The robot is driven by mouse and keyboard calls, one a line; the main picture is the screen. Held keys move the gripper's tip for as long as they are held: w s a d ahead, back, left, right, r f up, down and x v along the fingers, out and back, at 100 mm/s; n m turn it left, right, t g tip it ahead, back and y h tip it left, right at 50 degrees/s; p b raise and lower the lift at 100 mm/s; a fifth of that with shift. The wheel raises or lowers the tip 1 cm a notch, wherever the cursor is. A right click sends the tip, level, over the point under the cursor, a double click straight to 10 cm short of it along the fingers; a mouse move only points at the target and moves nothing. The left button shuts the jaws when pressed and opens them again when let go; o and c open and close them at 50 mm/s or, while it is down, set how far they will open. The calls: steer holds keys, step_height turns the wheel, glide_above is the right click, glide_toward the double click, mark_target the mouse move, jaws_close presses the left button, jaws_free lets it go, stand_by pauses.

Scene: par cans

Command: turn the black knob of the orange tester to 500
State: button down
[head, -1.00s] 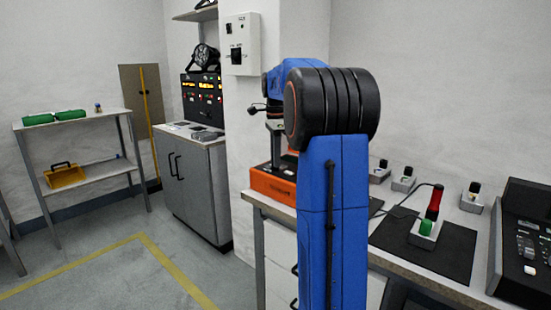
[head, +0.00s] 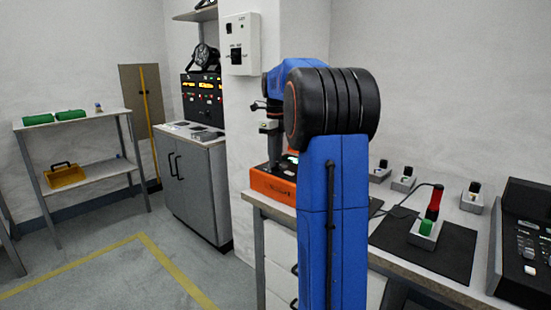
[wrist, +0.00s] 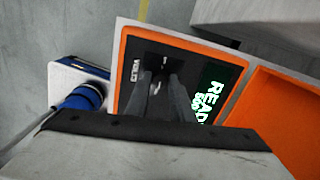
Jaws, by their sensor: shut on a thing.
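The orange tester (head: 272,185) stands on the left end of the bench in the head view, partly behind my blue arm. In the wrist view, its orange rim (wrist: 123,75) frames a dark panel with a green display (wrist: 210,92). The display reads READY, with a smaller line that looks like 500. My gripper (wrist: 165,80) points down at the dark panel, its two grey fingers closed about the black knob. The knob is dark on dark and mostly hidden by the fingers, so its pointer cannot be made out. The fingertips are hard to see in the head view.

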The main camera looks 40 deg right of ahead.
steer(key=shift+m, duration=0.5)
steer(key=c, duration=1.5)
jaws_free()
steer(key=shift+c, duration=0.2)
steer(key=shift+r, duration=0.15)
step_height(320, 180, up, 17)
steer(key=shift+r, duration=0.1)
